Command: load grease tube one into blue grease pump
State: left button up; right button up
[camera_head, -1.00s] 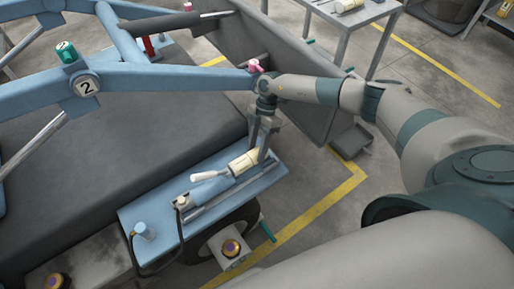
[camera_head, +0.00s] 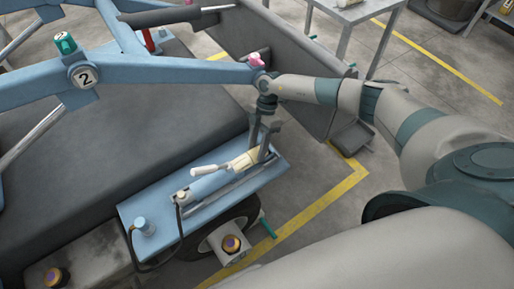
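The blue grease pump (camera_head: 208,182) lies along a light-blue shelf at the front of the machine, with a white handle end pointing left. The cream grease tube (camera_head: 243,161) lies in line with it at its right end. I cannot tell how deep the tube sits in the pump. My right gripper (camera_head: 256,153) reaches down from above at the tube's right end. Its two fingers look spread apart, one each side of the tube end, and I cannot see whether they touch it. My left gripper is out of view.
A blue arm marked 2 (camera_head: 85,77) with a green cap (camera_head: 65,43) crosses the left. A pink fitting (camera_head: 257,61) is close to my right wrist. A dark hose (camera_head: 179,222) runs down from the shelf (camera_head: 160,246). A grey table (camera_head: 352,14) stands at the back.

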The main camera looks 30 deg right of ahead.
jog(key=o, duration=0.4)
jog(key=shift+s+d+f, duration=0.15)
jog(key=shift+d+f, duration=0.1)
jog(key=shift+d, duration=0.05)
jog(key=shift+o, duration=0.2)
jog(key=shift+w+d+r, duration=0.25)
jog(key=shift+r, duration=0.15)
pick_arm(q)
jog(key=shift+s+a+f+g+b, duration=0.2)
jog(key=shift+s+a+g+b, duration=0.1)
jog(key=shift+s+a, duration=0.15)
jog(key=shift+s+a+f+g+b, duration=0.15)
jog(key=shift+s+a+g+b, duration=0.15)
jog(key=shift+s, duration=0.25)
pick_arm(e)
jog(key=v, duration=1.6)
jog(key=shift+a+r, duration=0.2)
jog(key=shift+r, duration=0.3)
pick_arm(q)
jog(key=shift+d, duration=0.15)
